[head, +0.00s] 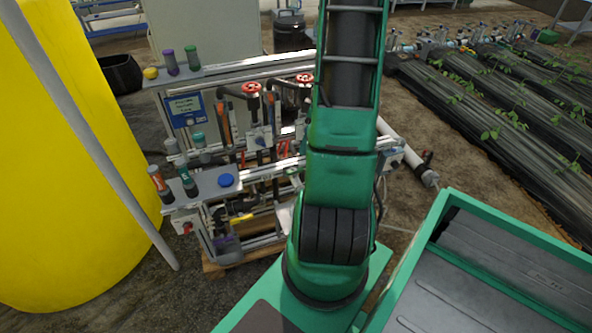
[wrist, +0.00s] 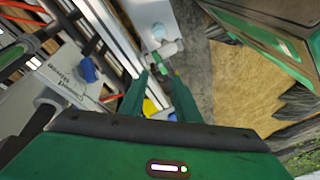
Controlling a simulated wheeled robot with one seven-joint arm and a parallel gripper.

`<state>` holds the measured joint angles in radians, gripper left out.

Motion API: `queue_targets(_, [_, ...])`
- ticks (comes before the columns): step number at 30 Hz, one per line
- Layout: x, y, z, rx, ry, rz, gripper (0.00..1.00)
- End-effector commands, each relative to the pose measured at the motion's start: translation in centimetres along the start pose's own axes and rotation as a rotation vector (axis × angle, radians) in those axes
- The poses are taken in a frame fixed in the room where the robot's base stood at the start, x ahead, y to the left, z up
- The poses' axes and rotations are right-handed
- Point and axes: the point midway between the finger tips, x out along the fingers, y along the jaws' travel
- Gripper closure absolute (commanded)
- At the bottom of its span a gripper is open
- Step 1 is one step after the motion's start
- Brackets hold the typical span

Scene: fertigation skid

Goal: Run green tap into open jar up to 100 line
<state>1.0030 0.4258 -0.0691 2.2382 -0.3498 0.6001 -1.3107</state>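My gripper (wrist: 160,80) is open in the wrist view, its two green fingers spread with no thing clearly held between them. Just beyond the fingertips is a small pale and green fitting (wrist: 166,48) beside a white plate; I cannot tell if it is the green tap. A pale round thing (wrist: 158,30) sits above it, too small to identify as a jar. No 100 line can be read. In the head view my arm hides my gripper and part of the skid (head: 255,165).
In the head view, coloured-topped containers stand on a shelf (head: 207,186). A yellow tank (head: 70,180) is at left, a green-rimmed tray (head: 445,215) at right.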

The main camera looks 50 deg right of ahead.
Motion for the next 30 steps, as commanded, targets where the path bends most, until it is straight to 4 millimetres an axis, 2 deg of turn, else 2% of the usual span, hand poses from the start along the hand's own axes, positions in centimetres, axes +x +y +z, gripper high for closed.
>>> queue_targets(14, [0.11,0.24,0.60,1.021,0.012,-0.043,0.70])
queue_targets(30, [-0.63,0.76,0.95,2.164,-0.009,-0.108,0.70])
